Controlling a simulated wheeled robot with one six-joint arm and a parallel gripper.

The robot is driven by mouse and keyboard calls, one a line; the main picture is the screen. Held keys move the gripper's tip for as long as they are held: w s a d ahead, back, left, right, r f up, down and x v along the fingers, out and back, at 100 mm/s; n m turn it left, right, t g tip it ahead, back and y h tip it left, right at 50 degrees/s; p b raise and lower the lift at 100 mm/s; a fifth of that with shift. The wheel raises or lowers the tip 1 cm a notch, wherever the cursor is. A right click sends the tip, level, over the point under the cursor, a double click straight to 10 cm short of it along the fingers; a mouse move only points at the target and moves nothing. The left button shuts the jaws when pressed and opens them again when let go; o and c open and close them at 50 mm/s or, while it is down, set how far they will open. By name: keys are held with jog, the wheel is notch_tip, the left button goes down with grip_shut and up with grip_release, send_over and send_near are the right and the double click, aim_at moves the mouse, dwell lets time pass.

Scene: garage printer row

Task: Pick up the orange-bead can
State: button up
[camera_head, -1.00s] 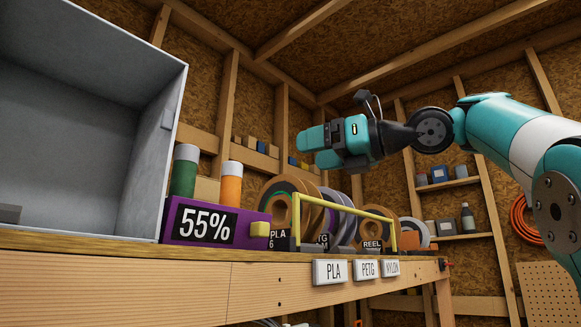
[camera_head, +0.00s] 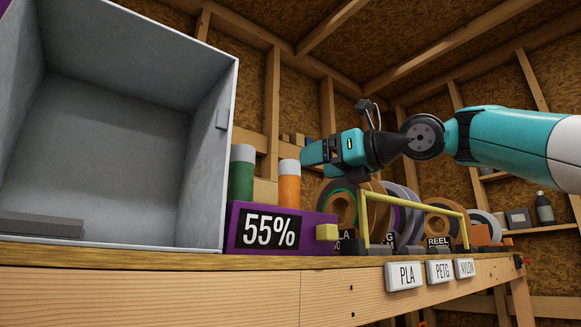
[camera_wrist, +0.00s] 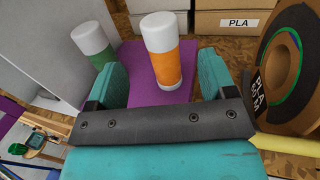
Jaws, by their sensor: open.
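The orange-bead can (camera_head: 289,185) is an orange cylinder with a white lid. It stands upright on the purple box marked 55% (camera_head: 240,228). My gripper (camera_head: 305,153) is just right of the can and about level with its lid in the head view. In the wrist view the orange can (camera_wrist: 166,62) appears ahead, between the two open teal fingers (camera_wrist: 162,88), with nothing held. Whether the fingertips reach around it cannot be told. A green can (camera_head: 242,178) with a white lid stands to its left; it also shows in the wrist view (camera_wrist: 99,55).
A grey open-fronted enclosure (camera_head: 228,150) stands left of the cans. Right of them are several filament spools (camera_head: 338,200) behind a yellow rail (camera_head: 410,200). The wrist view shows a spool (camera_wrist: 297,60) close on the right and cardboard boxes (camera_wrist: 215,22) behind.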

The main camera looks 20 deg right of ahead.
aim_at(290, 162)
jog(key=p+x, duration=0.2)
jog(key=x, duration=0.5)
jog(key=shift+r+p, duration=0.2)
jog(key=shift+p, duration=0.2)
jog(key=shift+w+a+f, duration=0.15)
jog(key=shift+w+a, duration=0.1)
jog(key=shift+w, duration=0.2)
jog(key=c, duration=1.2)
jog(key=shift+r+p, duration=0.7)
jog(key=shift+r, duration=0.35)
